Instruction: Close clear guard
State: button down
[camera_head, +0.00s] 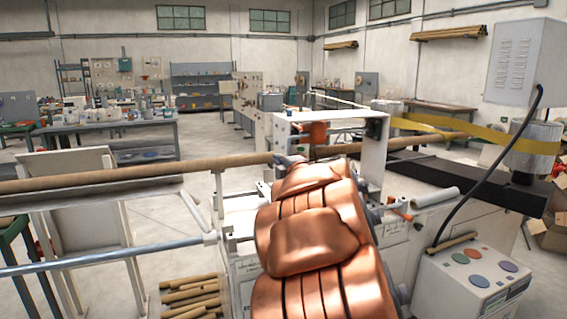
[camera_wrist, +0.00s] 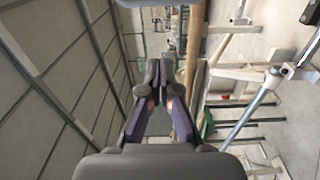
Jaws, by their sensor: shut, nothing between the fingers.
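The spiral winder fills the middle and right of the head view, with a brown tube (camera_head: 130,172) running across it. A white upright frame (camera_head: 373,155) stands around the tube, with orange parts inside it. I cannot clearly make out the clear guard; any see-through panel at this frame is too faint to tell, and my copper-coloured arm covers part of the area. My gripper (camera_head: 289,160) is at the tube, just left of the frame, mostly hidden behind my arm. In the wrist view my gripper (camera_wrist: 163,78) has its fingers together and empty, with the tube (camera_wrist: 193,60) beside them.
A steel rod (camera_head: 110,259) runs in front of the tube at left. A yellow belt (camera_head: 450,129) stretches to a roller at right. A control box (camera_head: 470,280) with coloured buttons stands front right. Cut tubes (camera_head: 190,295) lie low at left.

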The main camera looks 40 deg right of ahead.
jog(key=w+d+p, duration=0.2)
jog(key=w+d, duration=0.2)
jog(key=d, duration=0.1)
jog(key=shift+w, duration=0.15)
dwell(0.4)
jog(key=shift+p, duration=0.3)
